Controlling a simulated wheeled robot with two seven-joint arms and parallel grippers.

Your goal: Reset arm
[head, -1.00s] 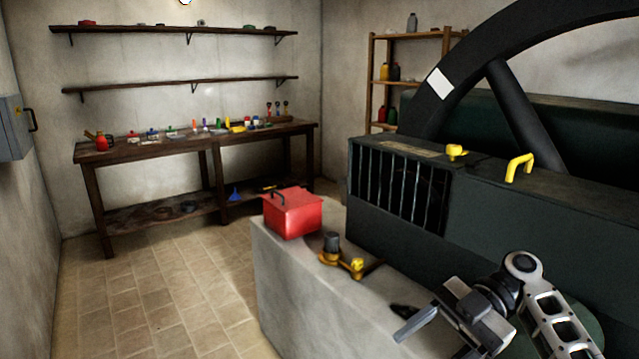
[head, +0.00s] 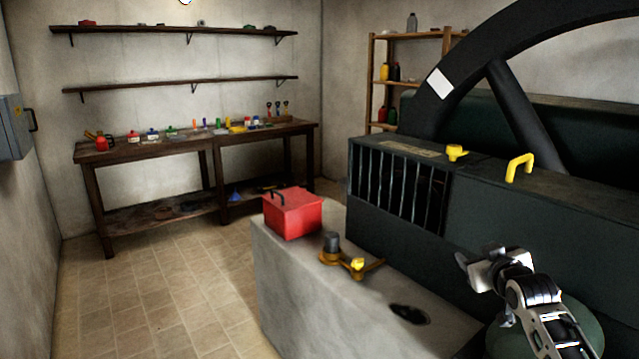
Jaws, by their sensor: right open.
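My right gripper (head: 476,270) is at the lower right of the head view, in front of the dark green machine housing and above the right end of the grey plinth. It is open, and I see nothing held in it. My right arm comes in from the lower right corner. My left gripper is not in view.
A red box (head: 292,214) and a yellow-brown fitting (head: 345,256) stand on the grey plinth (head: 300,290), which has a dark hole (head: 409,314). The machine housing (head: 400,235) and large black wheel (head: 525,115) fill the right. A cluttered workbench (head: 130,155) stands behind open floor.

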